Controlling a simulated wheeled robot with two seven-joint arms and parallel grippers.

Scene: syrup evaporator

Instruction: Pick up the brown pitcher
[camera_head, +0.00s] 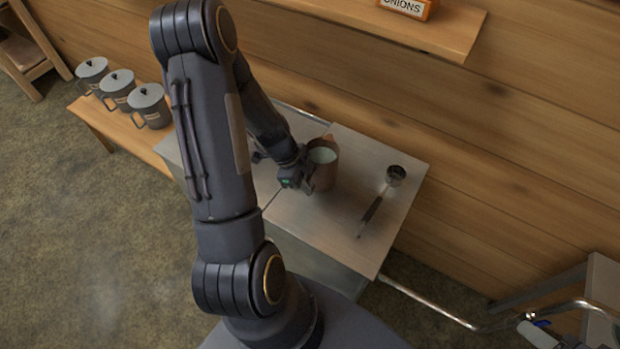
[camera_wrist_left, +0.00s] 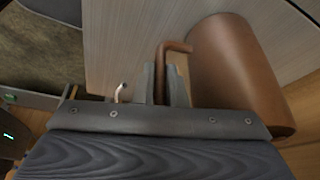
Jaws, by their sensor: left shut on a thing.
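The brown pitcher (camera_head: 326,172) stands on the metal evaporator top, with a pale inside showing through its open mouth. In the left wrist view the pitcher (camera_wrist_left: 236,75) is a copper-brown cylinder with an angular handle (camera_wrist_left: 175,48) on its left side. My left gripper (camera_head: 297,178) is at the pitcher's left side in the head view. In the left wrist view its two fingers (camera_wrist_left: 168,85) are shut on the handle. I cannot tell whether the pitcher's base touches the surface. My right gripper is not in view.
A ladle (camera_head: 372,210) lies right of the pitcher on the metal top (camera_head: 320,228). Several grey lidded mugs (camera_head: 118,88) stand on a wooden bench at the left. A wooden shelf (camera_head: 400,22) with an orange onions box (camera_head: 410,7) is on the wall behind.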

